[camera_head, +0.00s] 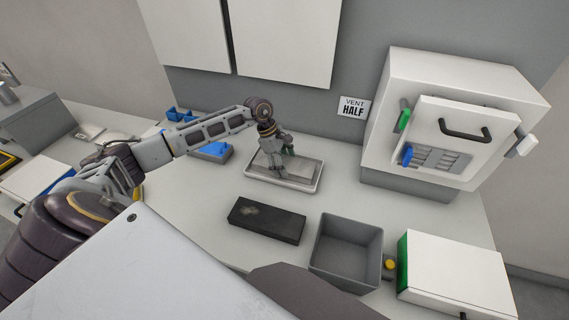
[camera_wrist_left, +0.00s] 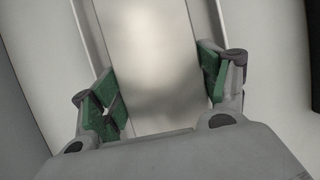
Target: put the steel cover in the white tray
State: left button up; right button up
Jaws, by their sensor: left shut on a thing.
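My left gripper (camera_head: 281,163) reaches down over the white tray (camera_head: 310,184) at the back middle of the bench. In the left wrist view the green-padded fingers of this gripper (camera_wrist_left: 162,95) are shut on the steel cover (camera_wrist_left: 150,50), a smooth, shiny metal plate lying between them. In the head view the cover is mostly hidden by the gripper and cannot be made out clearly. Whether the cover touches the tray's floor cannot be told. My right gripper does not show.
A black block (camera_head: 267,221) and a grey open bin (camera_head: 346,252) stand in front of the tray. A white chamber (camera_head: 450,115) with a handled door is at the right. A white box with a green side (camera_head: 455,275) is front right. Blue items (camera_head: 212,150) lie left of the tray.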

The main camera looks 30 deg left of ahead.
pick_arm(q)
jog(key=o, duration=0.8)
jog(key=shift+f, duration=0.1)
jog(key=shift+c, duration=0.2)
jog(key=o, duration=0.4)
jog(key=shift+o, duration=0.2)
jog(key=shift+r, duration=0.25)
jog(key=shift+a+r, duration=0.2)
jog(key=shift+r, duration=0.1)
jog(key=b+v, duration=0.1)
jog(key=v, duration=0.8)
jog(key=shift+a+r, duration=0.1)
jog(key=shift+v, duration=0.95)
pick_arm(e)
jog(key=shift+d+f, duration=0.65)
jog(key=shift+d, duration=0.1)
